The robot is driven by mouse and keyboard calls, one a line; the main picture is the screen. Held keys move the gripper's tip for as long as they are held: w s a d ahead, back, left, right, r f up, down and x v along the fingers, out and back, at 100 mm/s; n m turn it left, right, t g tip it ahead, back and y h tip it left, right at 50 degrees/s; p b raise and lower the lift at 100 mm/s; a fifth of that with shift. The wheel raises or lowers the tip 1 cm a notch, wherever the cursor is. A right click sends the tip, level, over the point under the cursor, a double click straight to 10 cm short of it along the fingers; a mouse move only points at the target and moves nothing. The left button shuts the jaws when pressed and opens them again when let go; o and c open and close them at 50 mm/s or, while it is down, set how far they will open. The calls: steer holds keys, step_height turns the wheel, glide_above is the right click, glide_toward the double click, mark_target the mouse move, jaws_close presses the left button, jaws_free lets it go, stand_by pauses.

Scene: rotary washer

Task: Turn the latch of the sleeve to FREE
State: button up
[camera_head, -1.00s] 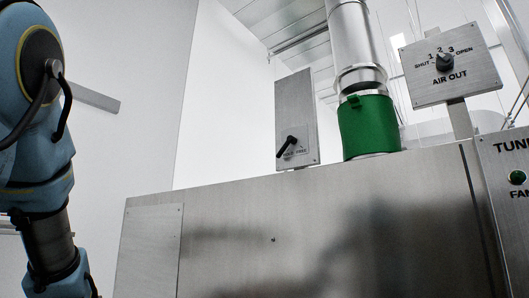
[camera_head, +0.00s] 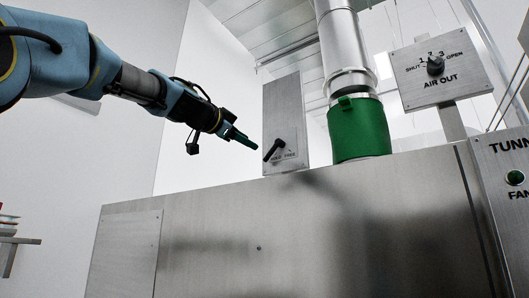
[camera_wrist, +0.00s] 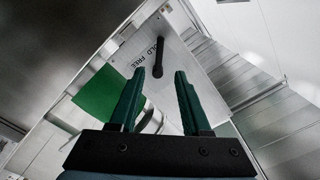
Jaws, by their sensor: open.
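The latch (camera_head: 274,150) is a black lever on an upright grey plate (camera_head: 283,100) marked HOLD and FREE. In the head view its arm slants from a pivot at upper right down to the lower left, on the HOLD side. The green sleeve (camera_head: 359,130) sits around the metal pipe just right of the plate. My gripper (camera_head: 250,143) is just left of the latch in the head view, apart from it as far as I can tell. In the wrist view my gripper (camera_wrist: 161,75) is open and empty, with the black latch (camera_wrist: 158,58) ahead between the fingertips.
The AIR OUT panel (camera_head: 440,72) with a black knob stands at the right. The TUNNEL panel (camera_head: 510,170) with a green button is at the right edge. The steel housing (camera_head: 290,235) fills the space below. Free air lies left of the plate.

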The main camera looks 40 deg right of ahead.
mark_target(269, 153)
steer(key=p+x, duration=0.6)
steer(key=x, duration=0.2)
steer(key=shift+d+r+p, duration=0.15)
steer(key=shift+d+p, duration=0.25)
steer(key=shift+w+d+p, duration=0.25)
steer(key=shift+d+p, duration=0.05)
steer(key=shift+d, duration=0.3)
jaws_close()
steer(key=shift+f, duration=0.25)
